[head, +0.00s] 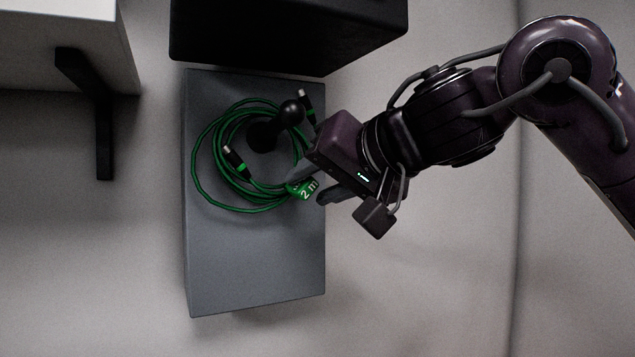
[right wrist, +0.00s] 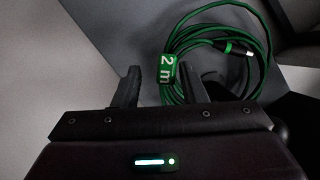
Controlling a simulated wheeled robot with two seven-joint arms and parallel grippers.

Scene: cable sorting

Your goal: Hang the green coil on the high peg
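The green coil (head: 222,181) is a looped cable with black plug ends and a green "2 m" tag (head: 303,188). In the head view its loops surround a black post with a ball tip (head: 291,112), over a grey block. I cannot tell whether the post bears the coil's weight. My right gripper (head: 306,191) is at the coil's lower right edge. In the right wrist view its fingers (right wrist: 160,72) stand apart, and the tag (right wrist: 167,68) shows between or just beyond their tips, with a visible gap beside it. The coil (right wrist: 205,18) also shows there. My left gripper is out of view.
The grey block (head: 255,265) has a bare lower part. A large black box (head: 290,35) stands at its upper edge. A white shelf (head: 60,45) with a black bracket (head: 103,130) is at the upper left. The floor to the lower left is clear.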

